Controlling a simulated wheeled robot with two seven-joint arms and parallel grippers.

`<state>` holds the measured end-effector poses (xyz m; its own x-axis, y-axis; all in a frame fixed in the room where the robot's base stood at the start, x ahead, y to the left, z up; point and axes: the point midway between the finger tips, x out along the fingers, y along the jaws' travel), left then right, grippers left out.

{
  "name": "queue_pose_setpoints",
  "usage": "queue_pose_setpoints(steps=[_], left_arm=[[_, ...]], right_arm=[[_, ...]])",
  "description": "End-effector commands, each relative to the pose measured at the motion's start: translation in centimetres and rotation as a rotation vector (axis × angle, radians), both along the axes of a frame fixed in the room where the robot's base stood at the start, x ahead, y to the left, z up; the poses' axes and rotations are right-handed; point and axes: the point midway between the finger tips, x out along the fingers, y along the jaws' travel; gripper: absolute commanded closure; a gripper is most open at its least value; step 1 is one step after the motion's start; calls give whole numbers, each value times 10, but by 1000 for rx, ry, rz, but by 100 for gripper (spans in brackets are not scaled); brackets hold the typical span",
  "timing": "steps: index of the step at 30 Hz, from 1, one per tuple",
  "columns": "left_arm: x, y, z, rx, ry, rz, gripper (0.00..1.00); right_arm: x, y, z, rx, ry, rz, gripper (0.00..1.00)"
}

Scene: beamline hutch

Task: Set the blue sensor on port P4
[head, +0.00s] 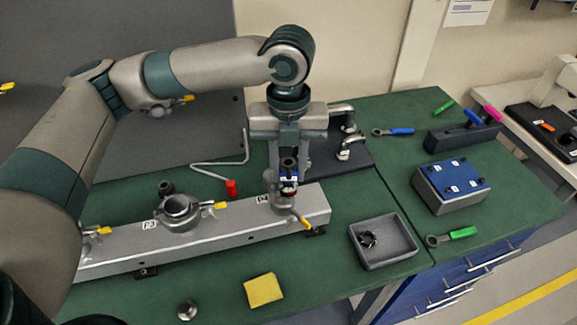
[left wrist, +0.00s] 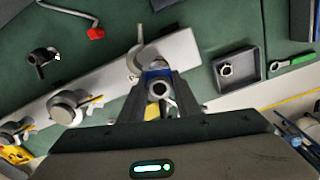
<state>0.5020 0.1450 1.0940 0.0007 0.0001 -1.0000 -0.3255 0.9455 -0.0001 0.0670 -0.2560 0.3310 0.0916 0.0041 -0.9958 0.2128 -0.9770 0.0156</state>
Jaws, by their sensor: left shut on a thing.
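The blue sensor (head: 288,177) is between the fingers of my left gripper (head: 287,170), directly above the port at the right end of the grey rail. Its round end and blue body also show between the fingers in the left wrist view (left wrist: 158,84). The port P4 (head: 283,203) has a yellow-tipped lever, and its label is partly hidden. I cannot tell whether the sensor touches the port. Port P3 (head: 180,212), an open ring with a yellow-tipped lever, stands further left on the rail (head: 240,227). My right gripper is not in view.
A grey tray (head: 388,262) with a dark ring stands right of the rail. A yellow sponge (head: 263,290) lies in front. A red-ended hex key (head: 231,188) lies behind the rail. A blue-topped box (head: 450,186) and a green-handled wrench (head: 452,236) are at the right.

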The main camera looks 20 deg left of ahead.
Motion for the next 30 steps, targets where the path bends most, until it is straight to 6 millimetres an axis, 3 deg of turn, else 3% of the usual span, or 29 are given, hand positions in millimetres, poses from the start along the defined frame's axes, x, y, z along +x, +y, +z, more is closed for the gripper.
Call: queue_pose_setpoints(steps=[7, 8, 10, 23, 30], left_arm=[[0, 0, -1, 1, 1, 0, 98], [0, 0, -1, 1, 1, 0, 66], [0, 0, -1, 1, 1, 0, 49], [0, 0, 3, 0, 0, 0, 49], [1, 0, 25, -1, -3, 0, 49]], right_arm=[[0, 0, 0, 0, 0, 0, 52], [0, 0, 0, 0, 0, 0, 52], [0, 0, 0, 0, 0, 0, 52], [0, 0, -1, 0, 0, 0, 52], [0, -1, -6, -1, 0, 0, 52]])
